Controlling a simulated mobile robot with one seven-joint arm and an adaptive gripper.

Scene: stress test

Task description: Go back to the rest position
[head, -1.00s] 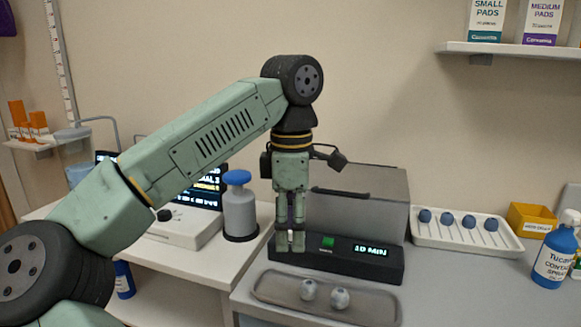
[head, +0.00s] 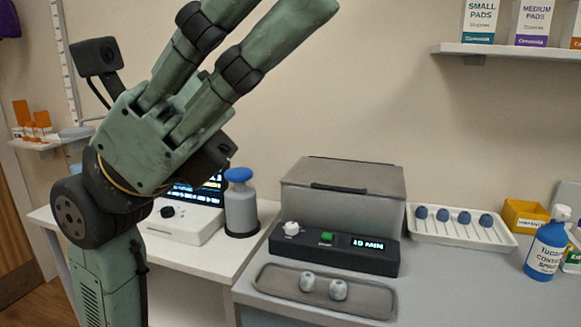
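My gripper (head: 262,18) is raised close to the camera at the upper left, palm and fingers tilted up and to the right. Its two fingers stand apart with nothing between them, so it is open and empty. The end of the left finger is cut off by the top edge. My arm rises from the lower left, folded up in front of the left worktop. The gripper is well clear of the worktops.
A grey lidded box (head: 345,185) stands behind a black control panel (head: 335,256) reading 10 MIN, with a white knob (head: 291,228). A grey tray (head: 365,300) holds two pale balls. A pump bottle (head: 240,208), white rack (head: 470,240) and blue spray bottle (head: 546,250) stand nearby.

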